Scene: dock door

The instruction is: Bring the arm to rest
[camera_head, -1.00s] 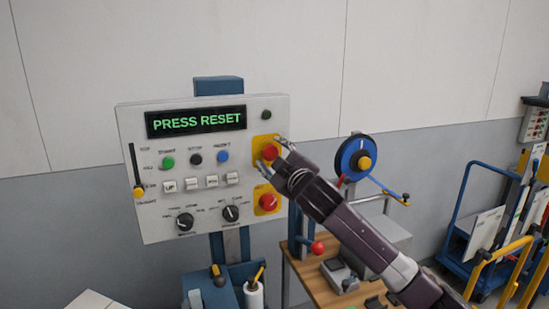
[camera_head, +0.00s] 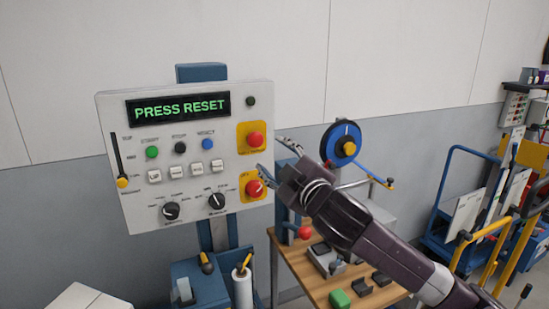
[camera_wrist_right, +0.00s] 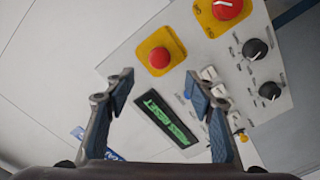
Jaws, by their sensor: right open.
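My right gripper (camera_head: 275,158) is open and empty, at the right edge of the white control panel (camera_head: 135,205) in the head view. In the right wrist view its two spread fingers (camera_wrist_right: 158,95) frame the panel's display. The display (camera_head: 180,107) reads "PRESS RESET" in green. The upper red button (camera_head: 255,139) on its yellow plate is apart from the fingers. The lower red button (camera_head: 254,188) lies just left of the lower finger. My left gripper is not in view.
A wooden workbench (camera_head: 293,277) with small parts and a blue reel (camera_head: 338,135) stand beside and behind my right arm. A blue cart (camera_head: 432,243) and yellow rails are at the right. The wall above the reel is clear.

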